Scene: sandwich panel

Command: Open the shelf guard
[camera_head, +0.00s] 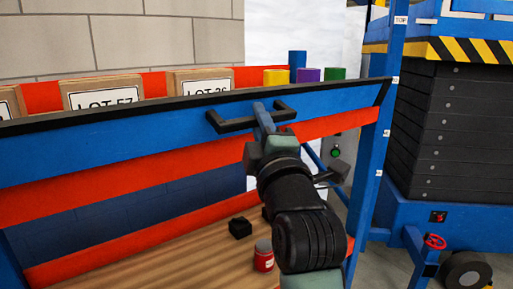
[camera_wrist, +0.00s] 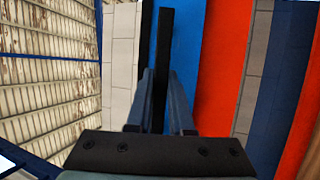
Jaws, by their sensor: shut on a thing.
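The shelf guard (camera_head: 150,124) is a long blue panel with a black top edge, running across the front of the shelf in the head view. It also shows as a blue band in the wrist view (camera_wrist: 187,50). A black bar handle (camera_head: 232,124) is fixed to its right part; the handle (camera_wrist: 165,45) stands upright in the wrist view. My gripper (camera_head: 265,118) is shut on the handle, with one finger on each side of it in the wrist view. Part of the handle is hidden behind the fingers.
Behind the guard stand brown boxes (camera_head: 103,93) with lot labels and yellow, purple and green items (camera_head: 307,75). Below, a wooden surface (camera_head: 170,262) holds a red can (camera_head: 263,255) and a small black block (camera_head: 240,228). A blue post (camera_head: 374,150) stands right.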

